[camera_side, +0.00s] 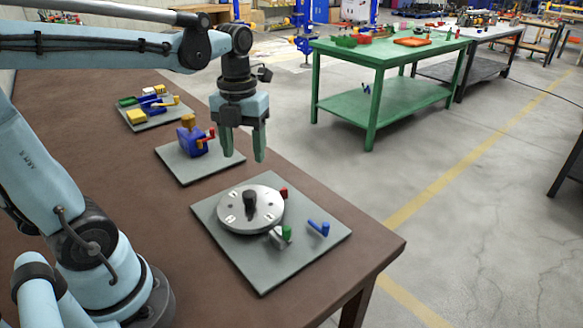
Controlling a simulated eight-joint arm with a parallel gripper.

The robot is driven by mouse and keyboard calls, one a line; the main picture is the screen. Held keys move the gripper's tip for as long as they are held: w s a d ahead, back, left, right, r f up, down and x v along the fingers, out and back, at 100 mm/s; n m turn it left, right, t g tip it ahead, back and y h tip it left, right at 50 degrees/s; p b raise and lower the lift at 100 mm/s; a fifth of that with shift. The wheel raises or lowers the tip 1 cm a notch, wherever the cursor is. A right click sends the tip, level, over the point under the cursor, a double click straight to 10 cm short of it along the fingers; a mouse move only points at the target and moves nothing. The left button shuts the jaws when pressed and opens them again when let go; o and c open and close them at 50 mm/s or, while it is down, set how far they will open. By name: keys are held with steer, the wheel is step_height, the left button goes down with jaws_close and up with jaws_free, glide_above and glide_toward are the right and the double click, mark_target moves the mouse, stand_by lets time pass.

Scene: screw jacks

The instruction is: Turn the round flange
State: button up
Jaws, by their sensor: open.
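The round flange (267,209) is a flat silver disc with slots and a dark knob (249,200) standing at its middle. It lies on a grey square plate (277,265) near the table's right front corner. My gripper (243,155) has two green fingers pointing down, open and empty. In the picture it is above and behind the flange, apart from it, between the flange and the blue device. No part of the flange is hidden by the gripper.
Small red, green and blue handles (319,228) stand around the flange on its plate. A blue device with yellow and red parts (191,138) stands on another plate behind. A third plate with yellow, blue and green parts (152,102) is farther back. The brown table's right edge is close.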

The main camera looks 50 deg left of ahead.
mark_target(249, 193)
steer(key=shift+w+a+f+n, duration=0.1)
steer(key=shift+f+n, duration=1.9)
steer(key=shift+n, duration=1.7)
steer(key=shift+d+f+n, duration=0.1)
steer(key=shift+f+n, duration=1.95)
steer(key=shift+n, duration=1.65)
steer(key=shift+w+a+f+n, duration=0.1)
steer(key=shift+f+n, duration=1.9)
steer(key=shift+n, duration=1.7)
jaws_close()
